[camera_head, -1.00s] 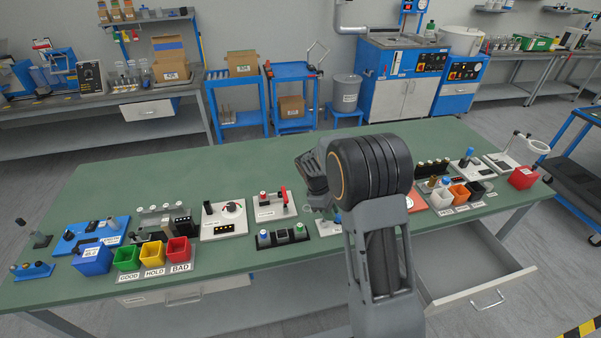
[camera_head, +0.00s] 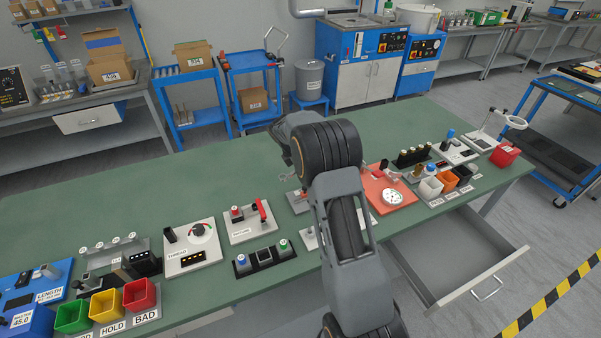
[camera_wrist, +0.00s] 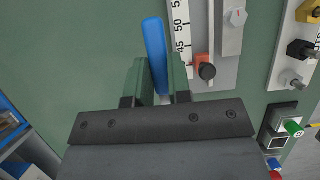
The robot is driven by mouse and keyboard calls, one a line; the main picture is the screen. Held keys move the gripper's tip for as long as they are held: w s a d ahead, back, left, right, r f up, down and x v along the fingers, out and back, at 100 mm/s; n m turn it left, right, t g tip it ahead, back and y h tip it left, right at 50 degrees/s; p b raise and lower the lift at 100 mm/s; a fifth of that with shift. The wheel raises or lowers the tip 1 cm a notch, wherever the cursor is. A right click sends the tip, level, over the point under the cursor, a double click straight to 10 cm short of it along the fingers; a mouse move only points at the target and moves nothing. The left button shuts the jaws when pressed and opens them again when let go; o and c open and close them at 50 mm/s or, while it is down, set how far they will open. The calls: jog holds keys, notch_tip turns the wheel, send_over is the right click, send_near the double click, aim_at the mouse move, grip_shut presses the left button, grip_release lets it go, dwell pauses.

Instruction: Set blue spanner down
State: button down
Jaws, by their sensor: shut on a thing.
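In the wrist view a blue spanner (camera_wrist: 154,48) stands out from between the two fingers of my gripper (camera_wrist: 159,85), which is shut on it. In the head view my gripper is mostly hidden behind my dark wrist, over the middle of the green table (camera_head: 240,165), and the spanner cannot be seen.
A scale strip with a red and black knob (camera_wrist: 206,71) lies right of the fingers. In the head view, green, yellow and red bins (camera_head: 140,294) stand front left, an orange plate with a dial (camera_head: 391,197) right of my arm. A drawer (camera_head: 470,262) stands open. The table's back left is clear.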

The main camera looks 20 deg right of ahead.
jog(key=shift+w+d+f, duration=0.15)
jog(key=shift+w+f, duration=0.6)
jog(key=shift+f, duration=0.2)
jog(key=shift+w+d+f, duration=0.15)
jog(key=shift+w+f, duration=0.6)
jog(key=shift+f, duration=0.15)
jog(key=shift+w+f+p, duration=0.1)
jog(key=shift+f+p, duration=0.4)
jog(key=shift+f, duration=1.15)
jog(key=shift+f, duration=0.2)
jog(key=c, duration=1.1)
grip_release()
jog(key=shift+o, duration=0.2)
jog(key=shift+r, duration=0.1)
